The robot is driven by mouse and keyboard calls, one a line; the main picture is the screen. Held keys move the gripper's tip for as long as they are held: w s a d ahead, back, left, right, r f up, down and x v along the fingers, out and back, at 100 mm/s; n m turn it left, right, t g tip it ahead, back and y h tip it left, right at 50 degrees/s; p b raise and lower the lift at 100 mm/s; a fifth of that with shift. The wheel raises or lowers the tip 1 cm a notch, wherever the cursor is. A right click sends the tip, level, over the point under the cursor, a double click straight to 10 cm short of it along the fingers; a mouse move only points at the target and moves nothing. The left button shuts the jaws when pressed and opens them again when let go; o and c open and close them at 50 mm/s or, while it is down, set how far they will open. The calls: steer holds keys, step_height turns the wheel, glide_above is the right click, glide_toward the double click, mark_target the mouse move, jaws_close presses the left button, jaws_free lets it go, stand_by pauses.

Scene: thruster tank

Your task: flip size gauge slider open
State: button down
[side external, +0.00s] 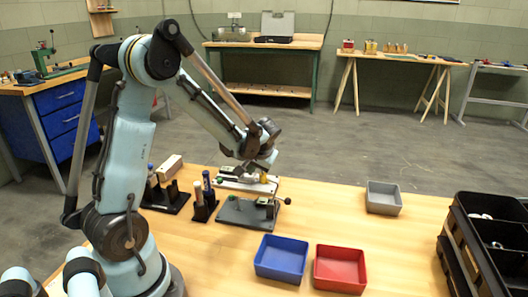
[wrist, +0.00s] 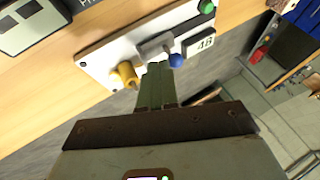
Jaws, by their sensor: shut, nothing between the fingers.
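The size gauge is a white plate (wrist: 105,55) on the wooden table. In the wrist view it carries a grey slider block (wrist: 155,44), a yellow knob (wrist: 125,74), a blue knob (wrist: 176,60), a green knob (wrist: 206,7) and a dark numbered label (wrist: 199,42). In the side view the white plate (side external: 232,185) lies mostly under my wrist. My gripper (wrist: 157,70) is shut and empty, its green fingertips right at the slider between the yellow and blue knobs. I cannot tell whether they touch it. In the side view my gripper (side external: 262,176) is partly hidden by the wrist.
A dark fixture (side external: 245,213) stands just in front of the gauge. Racks with bottles (side external: 204,203) stand to its left. A blue bin (side external: 281,259), a red bin (side external: 340,268) and a grey bin (side external: 383,198) sit on the table. A black crate (side external: 485,240) is at right.

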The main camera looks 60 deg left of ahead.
mark_target(241, 184)
steer(key=shift+a, duration=0.1)
steer(key=shift+s+a, duration=1.1)
steer(key=shift+s, duration=0.05)
steer(key=w+d, duration=0.2)
steer(key=d, duration=0.1)
steer(key=shift+w+d+r, duration=0.2)
steer(key=shift+d+r, duration=0.05)
steer(key=shift+r, duration=0.15)
steer(key=v, duration=1)
steer(key=s+d+m+t+h, duration=0.3)
steer(key=d+m, duration=0.1)
steer(key=d, duration=0.4)
steer(key=s+d+m+t+h, duration=0.3)
steer(key=d, duration=0.5)
steer(key=shift+s+d+m+t+h, duration=0.2)
steer(key=shift+d+m+t+h, duration=0.1)
steer(key=shift+d+m+h, duration=0.1)
